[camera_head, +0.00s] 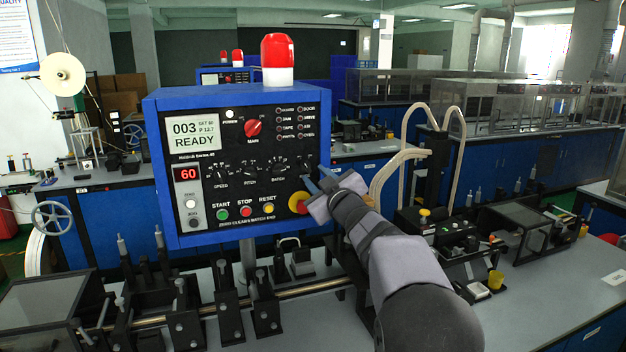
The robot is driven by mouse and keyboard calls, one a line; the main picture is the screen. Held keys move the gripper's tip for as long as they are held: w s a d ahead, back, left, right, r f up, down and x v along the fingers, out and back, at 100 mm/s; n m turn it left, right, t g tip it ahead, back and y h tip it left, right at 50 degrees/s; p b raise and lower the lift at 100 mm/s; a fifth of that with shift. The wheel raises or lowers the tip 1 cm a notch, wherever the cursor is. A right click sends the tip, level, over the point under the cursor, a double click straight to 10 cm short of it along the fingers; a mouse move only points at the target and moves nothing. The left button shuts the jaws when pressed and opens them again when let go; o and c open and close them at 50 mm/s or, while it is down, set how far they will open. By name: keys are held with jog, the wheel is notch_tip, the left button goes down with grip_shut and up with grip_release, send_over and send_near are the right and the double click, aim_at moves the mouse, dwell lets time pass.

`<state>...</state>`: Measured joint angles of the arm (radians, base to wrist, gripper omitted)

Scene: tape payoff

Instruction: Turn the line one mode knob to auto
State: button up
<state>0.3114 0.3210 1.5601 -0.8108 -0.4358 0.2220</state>
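The blue control box (152,170) with a black front panel stands in the middle of the view. A row of black knobs runs across it, with the speed knob (220,173), pitch knob (249,169) and batch knob (278,167) labelled. A further dark knob (306,168) sits at the right end of the row, close to my gripper; its label and pointer setting cannot be read. My gripper (315,177) is at the panel's right edge. Its two blue fingers look spread apart, near that knob; contact cannot be told.
A red-and-yellow stop button (299,203) lies just below my gripper. Start (223,214), stop (246,211) and reset (268,208) buttons line the panel's bottom. A red main switch (253,128) is above. A rod with black blocks (266,310) runs below the box.

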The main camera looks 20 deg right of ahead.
jog(key=shift+s, duration=1.05)
jog(key=s+d+f+m+g+h, duration=0.2)
jog(key=d+f+g, duration=0.15)
jog(key=f, duration=0.35)
jog(key=s+d+f+m+g+h, duration=0.2)
jog(key=s+d+f+g, duration=0.15)
jog(key=f, duration=0.35)
jog(key=s+f+m+g, duration=0.2)
jog(key=s+f+g, duration=0.2)
jog(key=s+f, duration=0.8)
jog(key=s+a+f+m+g+y, duration=0.1)
jog(key=s+a+f+g, duration=0.2)
jog(key=s+a+f, duration=0.4)
jog(key=s+a+f+m+g+y, duration=0.1)
jog(key=s+a+f+g+y, duration=0.15)
jog(key=s+f, duration=0.4)
jog(key=s+a+r+n+g, duration=0.1)
jog(key=s+a+r, duration=0.1)
jog(key=s+a, duration=0.8)
jog(key=shift+s+a+n, duration=0.25)
jog(key=shift+a+n, duration=0.05)
jog(key=shift+n, duration=0.1)
